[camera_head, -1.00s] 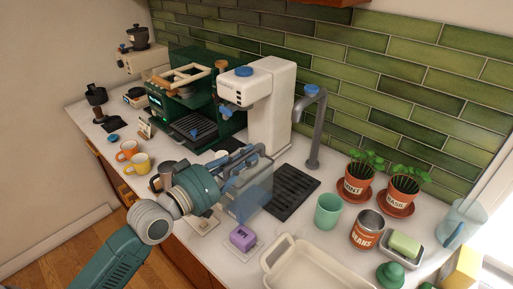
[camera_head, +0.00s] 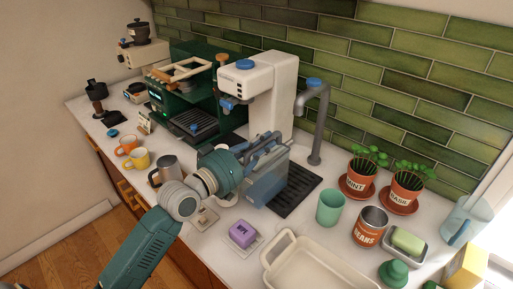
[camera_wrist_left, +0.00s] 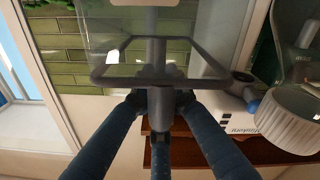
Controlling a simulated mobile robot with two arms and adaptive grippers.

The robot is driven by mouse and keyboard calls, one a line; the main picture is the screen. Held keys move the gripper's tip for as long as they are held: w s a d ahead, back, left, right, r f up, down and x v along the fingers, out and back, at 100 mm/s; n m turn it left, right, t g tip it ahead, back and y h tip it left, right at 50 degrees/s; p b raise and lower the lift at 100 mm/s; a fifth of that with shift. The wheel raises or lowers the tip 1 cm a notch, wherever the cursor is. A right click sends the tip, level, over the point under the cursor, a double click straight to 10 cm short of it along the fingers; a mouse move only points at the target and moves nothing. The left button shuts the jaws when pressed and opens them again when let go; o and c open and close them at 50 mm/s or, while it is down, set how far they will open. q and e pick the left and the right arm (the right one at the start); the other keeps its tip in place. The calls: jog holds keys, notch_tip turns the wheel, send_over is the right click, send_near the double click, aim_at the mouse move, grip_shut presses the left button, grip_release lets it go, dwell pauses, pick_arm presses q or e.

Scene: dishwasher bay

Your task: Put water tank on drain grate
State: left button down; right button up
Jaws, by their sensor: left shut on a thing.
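The water tank (camera_head: 268,184), a translucent blue-grey box, is held by my left gripper (camera_head: 262,148). That gripper is shut on the tank's upper part. In the wrist view the fingers (camera_wrist_left: 160,102) meet at the dark frame of the clear tank (camera_wrist_left: 104,38). The drain grate (camera_head: 303,190) is a black slatted rectangle on the counter below the tap. The tank covers the grate's left part in the head view. I cannot tell whether the tank's base touches the grate. My right gripper is not in view.
The white dispenser (camera_head: 276,82) stands behind the tank and the grey tap (camera_head: 318,122) behind the grate. A green cup (camera_head: 330,208) and a beans can (camera_head: 369,228) are to the right. A purple block (camera_head: 242,234) and a cream tray (camera_head: 310,277) are nearer the front.

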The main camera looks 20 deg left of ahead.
aim_at(277, 138)
pick_arm(q)
jog(key=x, duration=0.2)
jog(key=shift+w+d+r, duration=0.15)
jog(key=shift+w, duration=0.2)
jog(key=shift+b+x, duration=0.75)
jog(key=shift+x, duration=1.35)
jog(key=shift+s+f+b, duration=0.1)
jog(key=shift+f+b, duration=0.3)
jog(key=shift+f, duration=0.4)
jog(key=shift+s+a, duration=0.15)
jog(key=shift+a, duration=0.1)
jog(key=shift+f, duration=0.35)
